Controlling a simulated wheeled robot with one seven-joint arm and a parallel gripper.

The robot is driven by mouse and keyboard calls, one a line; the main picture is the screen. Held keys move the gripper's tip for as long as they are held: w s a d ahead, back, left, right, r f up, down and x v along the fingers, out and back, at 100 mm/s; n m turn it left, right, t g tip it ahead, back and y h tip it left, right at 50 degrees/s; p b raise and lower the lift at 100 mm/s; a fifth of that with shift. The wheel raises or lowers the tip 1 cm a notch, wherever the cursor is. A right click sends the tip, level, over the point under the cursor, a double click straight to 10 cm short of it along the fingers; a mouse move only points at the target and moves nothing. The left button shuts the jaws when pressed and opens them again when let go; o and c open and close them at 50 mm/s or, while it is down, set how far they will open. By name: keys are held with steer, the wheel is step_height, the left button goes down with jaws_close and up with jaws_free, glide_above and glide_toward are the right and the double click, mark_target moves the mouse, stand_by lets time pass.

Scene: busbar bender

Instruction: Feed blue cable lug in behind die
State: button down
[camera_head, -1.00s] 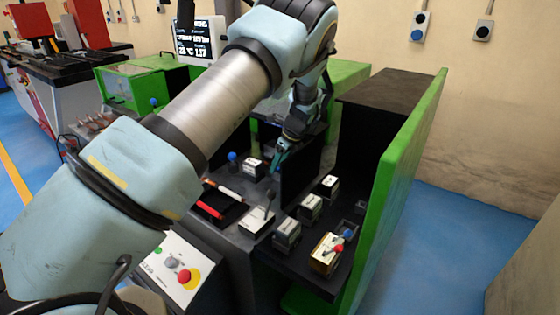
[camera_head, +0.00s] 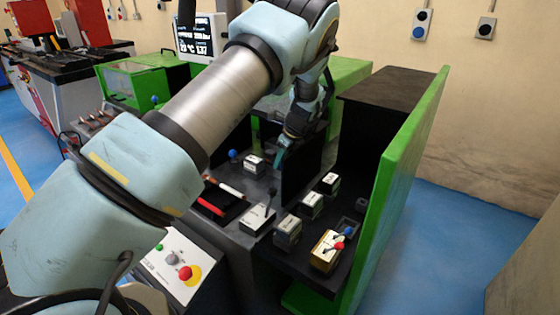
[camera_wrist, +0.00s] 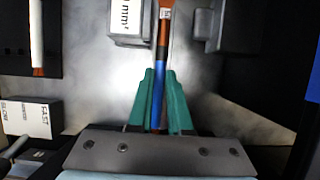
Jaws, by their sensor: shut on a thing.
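My gripper (camera_wrist: 160,74) has teal fingers that are shut on the blue cable lug (camera_wrist: 158,92). In the wrist view the lug points up the picture, with an orange-brown part and a small white tag beyond the fingertips. A block with a white label ending in "0 mm²" (camera_wrist: 130,22) is left of the lug's far end. A grey block (camera_wrist: 207,27) is to its right, with a gap on each side. In the head view my gripper (camera_head: 285,145) is low over the machine bed, right of a small labelled block (camera_head: 254,163). The lug is too small to make out there.
A black upright plate (camera_head: 301,180) stands right of my gripper. Beyond it, several labelled blocks (camera_head: 311,205) stand on a dark shelf beside a green panel (camera_head: 405,165). A blue knob (camera_head: 233,155) and a tray with red and white pens (camera_head: 212,203) are to the left.

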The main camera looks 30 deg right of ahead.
steer(key=shift+w+a, duration=0.4)
steer(key=shift+w, duration=0.35)
steer(key=c, duration=0.8)
jaws_free()
steer(key=shift+o, duration=0.2)
steer(key=b+v, duration=0.3)
steer(key=v, duration=0.7)
steer(key=shift+s+r, duration=0.15)
steer(key=shift+r, duration=0.25)
steer(key=a+r+n+g+h, duration=0.1)
steer(key=a+r+n+g, duration=0.15)
steer(key=a+n, duration=1.75)
steer(key=s+a+n, duration=0.4)
steer(key=s+a, duration=0.3)
steer(key=a, duration=0.4)
steer(key=s+a+n+h, duration=0.1)
steer(key=s+a+n, duration=0.4)
steer(key=s+a, duration=0.3)
steer(key=a, duration=0.4)
steer(key=shift+n, duration=0.3)
